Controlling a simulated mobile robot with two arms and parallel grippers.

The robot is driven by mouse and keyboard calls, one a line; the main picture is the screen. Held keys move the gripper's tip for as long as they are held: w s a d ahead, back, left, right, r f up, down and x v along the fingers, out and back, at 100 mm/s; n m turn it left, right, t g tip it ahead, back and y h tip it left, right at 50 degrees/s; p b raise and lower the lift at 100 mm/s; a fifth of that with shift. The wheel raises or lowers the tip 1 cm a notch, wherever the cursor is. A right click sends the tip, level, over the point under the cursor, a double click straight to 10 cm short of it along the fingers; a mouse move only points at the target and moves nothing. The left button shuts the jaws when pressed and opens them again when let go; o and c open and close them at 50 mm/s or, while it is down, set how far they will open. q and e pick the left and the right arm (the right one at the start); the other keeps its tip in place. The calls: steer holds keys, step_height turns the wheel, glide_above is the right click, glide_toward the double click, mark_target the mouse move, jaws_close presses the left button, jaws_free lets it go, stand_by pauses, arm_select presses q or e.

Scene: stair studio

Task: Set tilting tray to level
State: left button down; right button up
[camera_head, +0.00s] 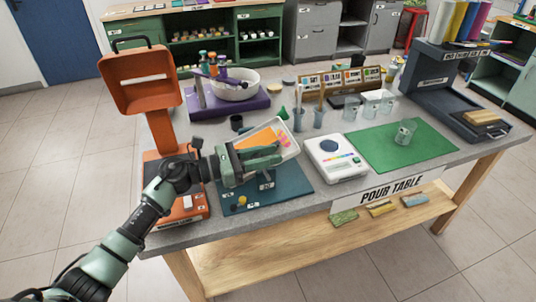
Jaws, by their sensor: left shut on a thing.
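The tilting tray (290,135) is a white-rimmed tray with an orange inside and small pink and purple pieces in it. It stands tilted above a dark blue base (292,190) at the front left of the table. My left gripper (272,158) reaches in from the left and is shut at the tray's near side. Its fingers and the part they grip overlap, so the exact grip point is hidden. My right gripper does not show.
An orange stand (160,125) rises close beside my left arm. A white scale (335,158) and a green mat (375,150) with a clear beaker (405,132) lie to the right. A purple stand (205,105) with a white bowl (236,90) is behind.

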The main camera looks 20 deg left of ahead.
arm_select(q)
steer(key=shift+r, duration=0.15)
steer(key=w+d+g+y+p, duration=0.1)
steer(key=p, duration=0.3)
steer(key=d+g+y+p, duration=0.1)
steer(key=y+p, duration=0.1)
steer(key=p, duration=0.2)
steer(key=shift+w+d+f, duration=0.3)
steer(key=shift+w+f, duration=0.05)
steer(key=shift+w, duration=0.05)
steer(key=c, duration=1.2)
jaws_free()
steer(key=shift+s+a, duration=0.1)
